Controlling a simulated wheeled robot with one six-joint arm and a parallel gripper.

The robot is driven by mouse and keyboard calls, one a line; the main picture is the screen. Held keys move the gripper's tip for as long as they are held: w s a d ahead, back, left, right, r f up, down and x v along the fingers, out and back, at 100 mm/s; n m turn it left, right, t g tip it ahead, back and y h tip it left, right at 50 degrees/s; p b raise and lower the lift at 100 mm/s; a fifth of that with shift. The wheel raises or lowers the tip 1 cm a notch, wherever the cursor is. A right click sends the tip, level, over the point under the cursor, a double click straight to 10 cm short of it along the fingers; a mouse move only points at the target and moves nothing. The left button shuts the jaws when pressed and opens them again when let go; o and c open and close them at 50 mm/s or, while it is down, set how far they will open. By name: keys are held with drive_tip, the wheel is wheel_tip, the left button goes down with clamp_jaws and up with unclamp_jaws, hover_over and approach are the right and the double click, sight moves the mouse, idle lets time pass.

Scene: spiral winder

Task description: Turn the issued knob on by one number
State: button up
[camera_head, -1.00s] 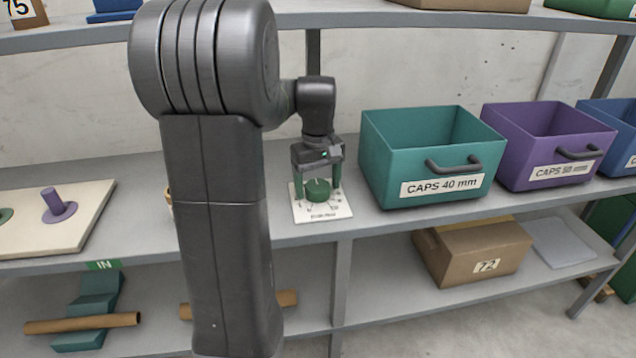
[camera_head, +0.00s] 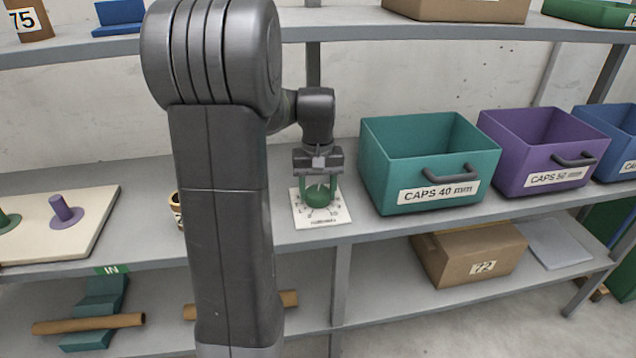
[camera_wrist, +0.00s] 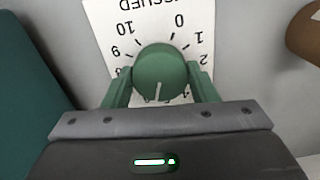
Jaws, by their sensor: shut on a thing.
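The green round knob (camera_head: 318,194) sits on a white dial plate (camera_head: 336,218) on the middle shelf. In the wrist view the knob (camera_wrist: 160,70) has a pale pointer line aimed toward the bottom of the picture, at the side near my gripper. The plate (camera_wrist: 98,22) shows 0, 1 and 2 on the right and 10 and 9 on the left, upside down; the numbers by the pointer are mostly hidden. My gripper (camera_head: 319,188) comes down from above, its green fingers shut on the knob from both sides, as the wrist view (camera_wrist: 160,88) also shows.
A teal bin marked CAPS 40 mm (camera_head: 385,180) stands close to the right of the plate, with a purple bin (camera_head: 510,175) beyond it. A pale board with pegs (camera_head: 85,222) lies at the left. An upper shelf (camera_head: 340,20) runs above.

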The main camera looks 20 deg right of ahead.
sight(318, 192)
drive_tip(key=shift+r+m+p, duration=0.1)
drive_tip(key=shift+m+p, duration=0.45)
drive_tip(key=shift+m, duration=0.45)
drive_tip(key=o, duration=1)
wheel_tip(318, 192, up, 7)
drive_tip(key=shift+r+p, duration=0.2)
drive_tip(key=shift+p, duration=0.5)
drive_tip(key=shift+f, duration=0.1)
wheel_tip(318, 192, down, 8)
drive_tip(key=shift+r+b, duration=0.1)
drive_tip(key=shift+b, duration=0.7)
drive_tip(key=shift+r+n+b, duration=0.15)
drive_tip(key=shift+n+b, duration=0.35)
drive_tip(key=shift+n, duration=0.2)
